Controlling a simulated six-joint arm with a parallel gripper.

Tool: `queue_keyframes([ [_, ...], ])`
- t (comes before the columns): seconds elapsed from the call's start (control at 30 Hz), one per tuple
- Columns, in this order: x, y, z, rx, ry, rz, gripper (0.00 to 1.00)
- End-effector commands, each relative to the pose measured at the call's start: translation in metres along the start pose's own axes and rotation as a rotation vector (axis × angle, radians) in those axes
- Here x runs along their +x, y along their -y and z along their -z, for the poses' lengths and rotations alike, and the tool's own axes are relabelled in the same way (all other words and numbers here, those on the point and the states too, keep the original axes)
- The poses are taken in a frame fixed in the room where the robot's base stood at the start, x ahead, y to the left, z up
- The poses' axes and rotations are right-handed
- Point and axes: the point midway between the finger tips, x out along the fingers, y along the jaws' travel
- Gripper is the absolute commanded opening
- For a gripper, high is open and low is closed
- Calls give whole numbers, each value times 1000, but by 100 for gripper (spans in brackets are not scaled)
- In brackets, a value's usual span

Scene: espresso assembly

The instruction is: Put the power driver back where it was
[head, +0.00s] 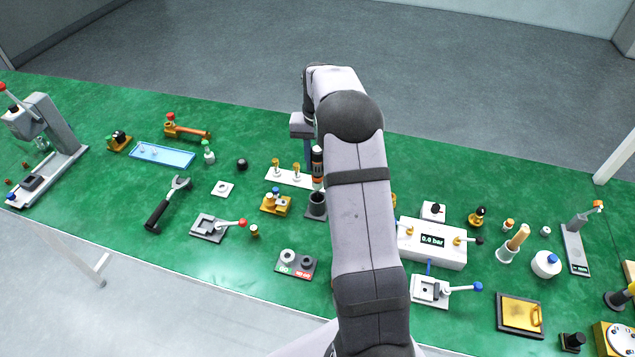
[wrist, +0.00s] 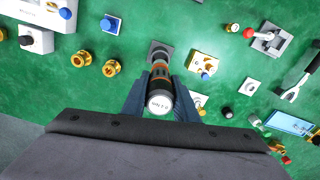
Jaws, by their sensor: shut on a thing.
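The power driver (head: 317,165) is a dark cylinder with orange bands, held upright beside my arm in the head view. In the wrist view its white-labelled end (wrist: 160,104) faces the camera. My gripper (wrist: 160,92) is shut on it, with one dark finger on each side. A dark round holder on a square base (head: 317,206) stands on the green table directly below the driver. Its square base (wrist: 158,47) shows past the driver's far end in the wrist view. I cannot tell whether the driver's tip is inside the holder. My arm hides most of the gripper in the head view.
A white strip with brass pieces (head: 284,177) lies close left of the holder, and a gold block (head: 276,204) sits beside it. A white pressure box reading 0.0 bar (head: 432,242) stands right of my arm. A wrench (head: 168,203) lies farther left.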

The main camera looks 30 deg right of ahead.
Motion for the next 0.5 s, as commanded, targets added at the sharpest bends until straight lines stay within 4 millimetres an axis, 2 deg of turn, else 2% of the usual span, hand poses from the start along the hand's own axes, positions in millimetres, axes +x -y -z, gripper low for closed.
queue_keyframes([
  [0.2,22,0,0,0,0,0,0],
  [0.5,35,0,-1,1,2,-1,0],
])
